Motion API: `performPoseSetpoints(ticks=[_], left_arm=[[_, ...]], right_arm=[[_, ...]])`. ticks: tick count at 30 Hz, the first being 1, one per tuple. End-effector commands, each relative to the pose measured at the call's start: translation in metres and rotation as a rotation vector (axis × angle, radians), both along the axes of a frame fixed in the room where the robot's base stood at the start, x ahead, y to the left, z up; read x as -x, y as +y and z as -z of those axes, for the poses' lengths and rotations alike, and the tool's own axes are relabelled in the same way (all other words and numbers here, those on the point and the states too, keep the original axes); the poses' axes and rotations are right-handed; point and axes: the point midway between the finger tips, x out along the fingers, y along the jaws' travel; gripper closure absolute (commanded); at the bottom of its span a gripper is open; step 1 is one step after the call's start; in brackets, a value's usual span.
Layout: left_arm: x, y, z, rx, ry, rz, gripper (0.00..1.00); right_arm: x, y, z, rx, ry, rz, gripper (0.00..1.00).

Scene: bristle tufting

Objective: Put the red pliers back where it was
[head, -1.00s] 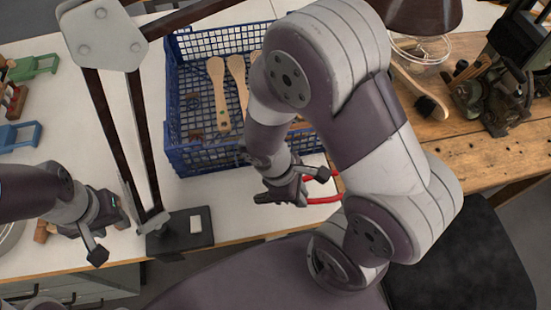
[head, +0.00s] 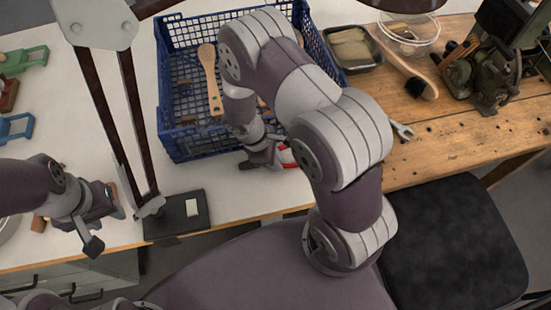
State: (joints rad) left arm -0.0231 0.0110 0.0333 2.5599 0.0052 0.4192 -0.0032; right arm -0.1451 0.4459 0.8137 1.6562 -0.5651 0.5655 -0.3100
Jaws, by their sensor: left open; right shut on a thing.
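The red pliers (head: 287,157) show only as a small red part beside my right gripper (head: 262,160). My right arm hides the rest. My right gripper is shut on the pliers, in front of the near side of the blue crate (head: 195,143), over the white table. I cannot tell whether the pliers touch the table. My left gripper (head: 107,222) is open and empty at the table's front left, beside a dark flat base with a white block on it.
The crate holds a wooden brush handle (head: 210,80). A dark tray (head: 353,62), a brush (head: 415,88), a wrench (head: 403,131) and a machine (head: 485,70) are on the wooden bench at right. A black seat (head: 455,245) stands in front. A lamp post rises left of the crate.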

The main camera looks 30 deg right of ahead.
Motion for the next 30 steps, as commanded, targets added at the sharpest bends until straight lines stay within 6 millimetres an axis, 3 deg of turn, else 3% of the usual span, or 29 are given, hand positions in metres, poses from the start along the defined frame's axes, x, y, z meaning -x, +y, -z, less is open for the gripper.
performPoseSetpoints(ticks=[15, 16, 18, 30], left_arm=[[0.000, 0.000, 0.009, 0.000, 0.000, 0.000, 0.57], [0.000, 0.000, 0.009, 0.000, 0.000, 0.000, 0.57], [0.000, 0.000, 0.010, 0.000, 0.000, 0.000, 0.57], [0.000, 0.000, 0.012, 0.000, 0.000, 0.000, 0.57]], right_arm=[[0.002, 0.001, 0.015, -0.002, 0.003, 0.001, 1.00], [0.003, 0.001, 0.016, -0.003, 0.005, 0.001, 0.79], [0.004, 0.001, 0.017, -0.003, 0.008, 0.001, 0.60], [0.006, 0.001, 0.019, -0.002, 0.012, 0.004, 0.60]])
